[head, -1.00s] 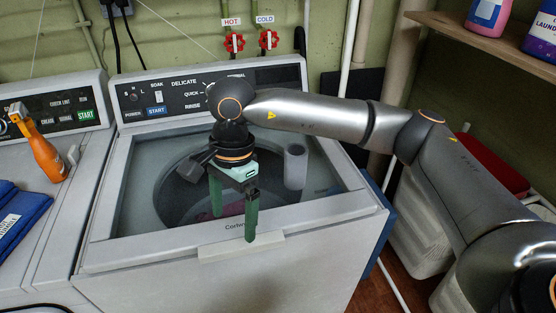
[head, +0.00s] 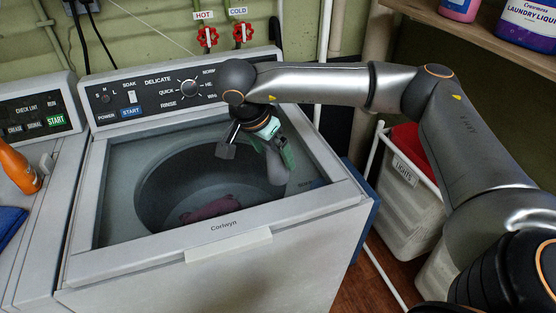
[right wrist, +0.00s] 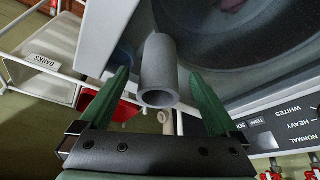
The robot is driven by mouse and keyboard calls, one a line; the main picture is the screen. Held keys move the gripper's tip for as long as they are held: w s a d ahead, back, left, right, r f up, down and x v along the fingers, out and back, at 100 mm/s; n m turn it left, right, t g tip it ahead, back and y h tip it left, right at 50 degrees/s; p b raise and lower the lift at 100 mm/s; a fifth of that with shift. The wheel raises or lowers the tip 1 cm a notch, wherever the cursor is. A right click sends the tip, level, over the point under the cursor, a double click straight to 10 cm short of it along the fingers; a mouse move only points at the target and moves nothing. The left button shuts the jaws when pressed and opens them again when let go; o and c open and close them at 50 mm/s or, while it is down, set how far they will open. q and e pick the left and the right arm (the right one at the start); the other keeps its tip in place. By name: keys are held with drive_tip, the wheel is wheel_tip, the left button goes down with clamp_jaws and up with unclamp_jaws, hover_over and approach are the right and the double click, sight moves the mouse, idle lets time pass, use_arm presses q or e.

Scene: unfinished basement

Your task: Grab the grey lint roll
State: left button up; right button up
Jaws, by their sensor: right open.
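The grey lint roll (head: 277,172) is a hollow cylinder at the right side of the washer's glass lid area, partly hidden by my right gripper in the head view. The fingers are open, with a visible gap on both sides of the roll. My left gripper is not in view.
The washer (head: 165,262) has an open drum with a dark red cloth (head: 211,208) inside. Its control panel (head: 185,86) stands behind my wrist. An orange bottle (head: 19,168) is on the left machine. A lights hamper (head: 408,195) stands to the right.

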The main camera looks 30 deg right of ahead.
sight(278, 161)
drive_tip(key=x, duration=0.4)
drive_tip(key=shift+d+f+p, duration=0.15)
drive_tip(key=shift+f+p, duration=0.15)
drive_tip(key=shift+p, duration=0.1)
drive_tip(key=c, duration=1.4)
drive_tip(key=shift+r, duration=0.15)
drive_tip(key=shift+c, duration=0.2)
